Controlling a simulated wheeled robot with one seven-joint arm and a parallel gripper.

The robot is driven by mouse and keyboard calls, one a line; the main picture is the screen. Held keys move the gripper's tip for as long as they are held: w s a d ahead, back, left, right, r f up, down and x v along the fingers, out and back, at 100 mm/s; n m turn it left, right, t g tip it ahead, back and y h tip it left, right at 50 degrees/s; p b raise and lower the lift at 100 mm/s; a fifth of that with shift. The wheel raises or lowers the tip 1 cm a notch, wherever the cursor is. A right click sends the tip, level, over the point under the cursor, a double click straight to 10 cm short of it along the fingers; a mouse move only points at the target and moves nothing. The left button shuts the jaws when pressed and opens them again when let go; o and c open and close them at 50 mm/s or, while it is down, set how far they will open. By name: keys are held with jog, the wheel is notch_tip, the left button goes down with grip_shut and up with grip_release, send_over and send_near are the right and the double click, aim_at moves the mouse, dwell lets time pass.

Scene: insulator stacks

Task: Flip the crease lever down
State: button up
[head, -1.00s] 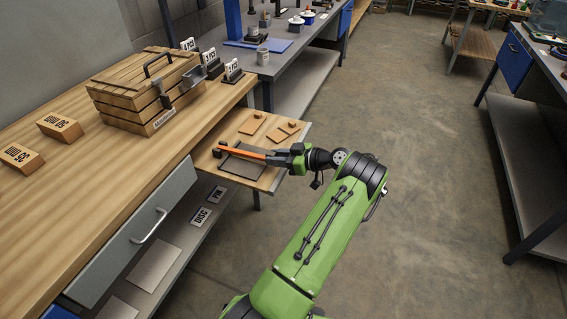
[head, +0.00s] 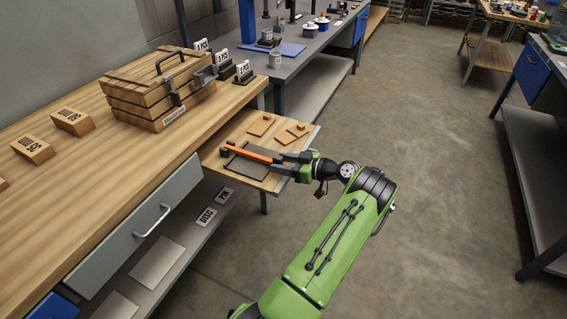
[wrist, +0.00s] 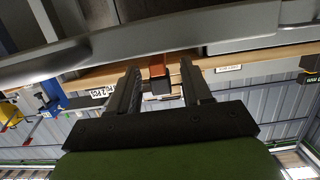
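The crease lever is an orange bar (head: 250,152) lying low over a dark plate (head: 247,170) on the pull-out wooden board (head: 238,131). Its left end meets a small dark block. My gripper (head: 279,160) is at the bar's right end, with its fingers pointing left along it. In the wrist view, my gripper (wrist: 160,88) has its two dark fingers spread apart. A reddish-orange bar with a dark end (wrist: 159,72) shows between them, with gaps at both sides. I cannot tell the exact height of the bar's free end.
Tan pieces (head: 261,125) lie at the back of the board. A wooden crate (head: 150,90) and labelled blocks (head: 73,122) stand on the workbench (head: 120,160) to the left. A drawer (head: 150,228) with a handle is below. Open floor (head: 440,200) lies to the right.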

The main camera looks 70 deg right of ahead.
jog(key=p+v, duration=0.2)
jog(key=v, duration=1.3)
jog(key=shift+s, duration=0.4)
